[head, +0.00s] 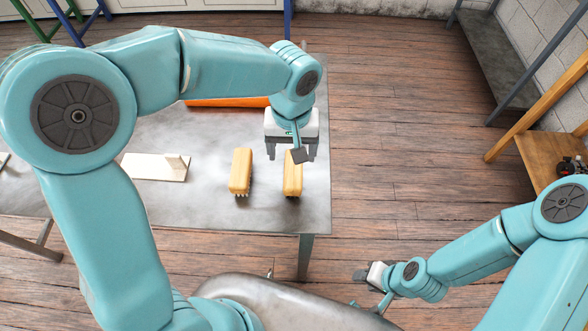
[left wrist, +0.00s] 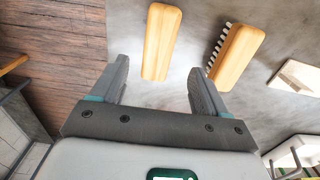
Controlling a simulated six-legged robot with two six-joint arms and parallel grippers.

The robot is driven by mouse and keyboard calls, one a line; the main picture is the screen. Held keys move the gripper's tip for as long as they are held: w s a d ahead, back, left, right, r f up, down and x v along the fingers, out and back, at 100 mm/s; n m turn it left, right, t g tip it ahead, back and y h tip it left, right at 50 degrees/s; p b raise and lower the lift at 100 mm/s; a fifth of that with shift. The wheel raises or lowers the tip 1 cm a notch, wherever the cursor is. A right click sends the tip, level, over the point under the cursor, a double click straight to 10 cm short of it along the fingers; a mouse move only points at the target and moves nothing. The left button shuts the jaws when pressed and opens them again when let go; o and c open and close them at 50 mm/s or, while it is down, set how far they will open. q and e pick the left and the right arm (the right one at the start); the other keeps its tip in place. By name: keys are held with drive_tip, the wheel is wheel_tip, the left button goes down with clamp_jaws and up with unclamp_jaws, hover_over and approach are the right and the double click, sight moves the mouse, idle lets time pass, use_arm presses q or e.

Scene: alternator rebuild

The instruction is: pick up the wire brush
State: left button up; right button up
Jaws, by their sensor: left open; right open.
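Two similar tan, wooden-looking brush blocks lie on the grey metal table (head: 215,212): a left one (head: 240,170) and a right one (head: 293,182) near the table's right end. Short bristles show along the left block's lower edge. I cannot tell from looks which is the wire brush. My left gripper (head: 291,153) is open and empty above the right block, partly covering it. In the left wrist view the open jaws (left wrist: 160,75) point toward that block (left wrist: 162,42), and the other block (left wrist: 237,57) shows its bristles. My right gripper (head: 365,275) is open and empty, low, away from the table.
A cream plate with a raised tab (head: 150,168) lies left of the blocks. An orange object (head: 228,102) lies at the back, partly behind my left arm. A wooden stand (head: 552,158) with a dark item is at the far right. Floor right of the table is clear.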

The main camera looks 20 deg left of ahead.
sight(293, 169)
use_arm(q)
drive_tip(key=shift+f, duration=0.65)
drive_tip(key=shift+s+d+f, duration=0.15)
drive_tip(key=shift+s+f, duration=0.15)
drive_tip(key=shift+f, duration=0.15)
drive_tip(key=f, duration=0.4)
drive_tip(key=shift+w+p, duration=0.2)
drive_tip(key=shift+p, duration=0.2)
drive_tip(key=shift+s+f, duration=0.1)
drive_tip(key=shift+f, duration=0.25)
drive_tip(key=c, duration=1.1)
